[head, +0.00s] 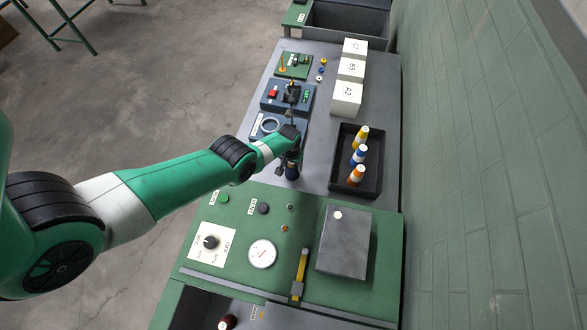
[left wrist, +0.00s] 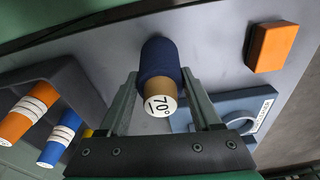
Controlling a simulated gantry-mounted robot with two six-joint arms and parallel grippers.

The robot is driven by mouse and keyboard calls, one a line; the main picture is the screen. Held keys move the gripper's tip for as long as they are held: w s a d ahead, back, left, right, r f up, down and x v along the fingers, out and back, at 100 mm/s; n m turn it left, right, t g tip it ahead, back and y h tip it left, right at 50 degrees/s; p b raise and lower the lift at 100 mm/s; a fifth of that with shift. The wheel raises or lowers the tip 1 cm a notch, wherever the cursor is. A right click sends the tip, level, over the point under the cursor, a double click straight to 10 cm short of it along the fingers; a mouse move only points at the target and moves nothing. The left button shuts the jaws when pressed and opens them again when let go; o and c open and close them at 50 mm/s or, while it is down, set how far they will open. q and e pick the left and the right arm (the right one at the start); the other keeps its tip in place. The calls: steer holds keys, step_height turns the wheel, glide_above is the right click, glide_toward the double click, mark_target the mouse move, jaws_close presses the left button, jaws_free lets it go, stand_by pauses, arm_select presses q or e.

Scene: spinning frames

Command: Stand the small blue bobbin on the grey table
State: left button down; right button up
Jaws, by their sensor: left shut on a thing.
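A dark blue bobbin (head: 292,172) with a brown end is held in my left gripper (head: 291,158), over the grey table (head: 320,95). In the left wrist view the bobbin (left wrist: 160,60) sits between the two fingers of the left gripper (left wrist: 160,88), which are shut on it. Its brown end, with a white face marked "70°", points toward the camera. I cannot tell whether its far end touches the table. My right gripper is not in view.
A black tray (head: 335,183) right of the gripper holds yellow, blue and orange bobbins. A blue ring fixture (head: 258,127) is close on the left. White boxes (head: 346,98) stand farther back. A green panel (head: 230,240) lies in front. An orange block (left wrist: 270,46) shows in the wrist view.

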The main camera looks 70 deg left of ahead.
arm_select(q)
steer(key=shift+s+f, duration=0.1)
steer(key=shift+f, duration=0.15)
steer(key=shift+c, duration=0.4)
jaws_free()
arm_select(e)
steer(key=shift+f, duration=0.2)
arm_select(q)
steer(key=r+p, duration=0.8)
steer(key=p, duration=0.1)
steer(key=d+r+p, duration=0.1)
steer(key=r+p, duration=0.3)
steer(key=p, duration=0.1)
steer(key=shift+s+r, duration=0.25)
steer(key=shift+s, duration=0.15)
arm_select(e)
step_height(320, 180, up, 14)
arm_select(q)
steer(key=shift+f, duration=0.1)
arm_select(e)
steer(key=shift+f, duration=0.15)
